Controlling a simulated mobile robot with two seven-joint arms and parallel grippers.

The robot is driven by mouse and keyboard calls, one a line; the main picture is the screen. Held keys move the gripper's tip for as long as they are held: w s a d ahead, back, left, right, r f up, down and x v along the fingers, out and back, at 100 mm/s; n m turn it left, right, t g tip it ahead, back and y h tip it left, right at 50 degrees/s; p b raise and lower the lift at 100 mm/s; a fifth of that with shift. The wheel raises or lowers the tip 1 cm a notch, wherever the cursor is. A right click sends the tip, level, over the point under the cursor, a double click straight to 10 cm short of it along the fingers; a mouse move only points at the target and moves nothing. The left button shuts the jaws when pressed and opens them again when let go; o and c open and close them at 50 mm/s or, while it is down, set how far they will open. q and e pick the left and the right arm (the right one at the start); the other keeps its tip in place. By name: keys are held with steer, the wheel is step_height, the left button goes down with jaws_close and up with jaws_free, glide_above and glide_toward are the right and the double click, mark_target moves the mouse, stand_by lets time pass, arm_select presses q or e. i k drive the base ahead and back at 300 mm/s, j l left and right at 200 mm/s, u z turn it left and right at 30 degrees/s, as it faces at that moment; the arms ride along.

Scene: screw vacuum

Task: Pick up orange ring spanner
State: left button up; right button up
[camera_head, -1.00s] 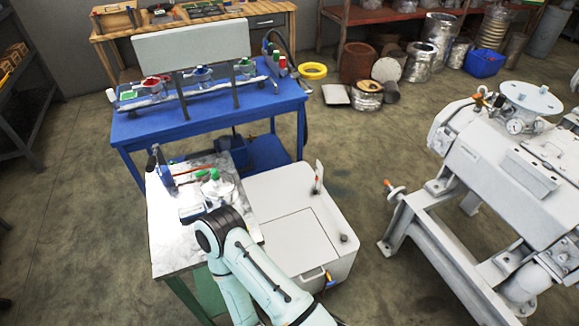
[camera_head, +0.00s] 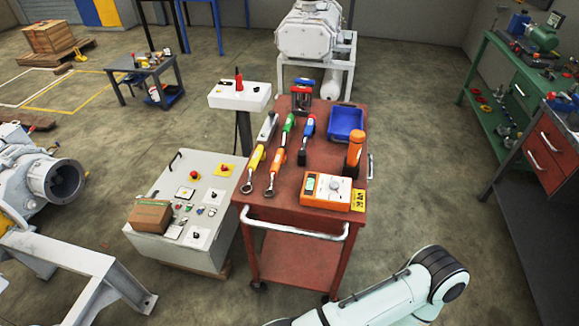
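The orange ring spanner (camera_head: 277,162) lies on the red tool cart's top, near its left side. Its orange shaft ends in a metal ring at the front, and a green part lies at its far end. A similar yellow ring spanner (camera_head: 256,158) lies just to its left, and a blue-and-black tool (camera_head: 306,135) lies to its right. Neither gripper is in view. Part of one of my arms shows at the bottom right, in front of the cart and apart from it.
The red cart (camera_head: 240,197) also bears an orange-and-white meter (camera_head: 326,189), an orange cylindrical tool (camera_head: 354,150) and a blue bin (camera_head: 346,122). A grey control box (camera_head: 170,220) stands to its left. Open floor (camera_head: 430,170) lies to its right.

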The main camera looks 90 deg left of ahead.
mark_target(277, 157)
steer(key=u, duration=1.8)
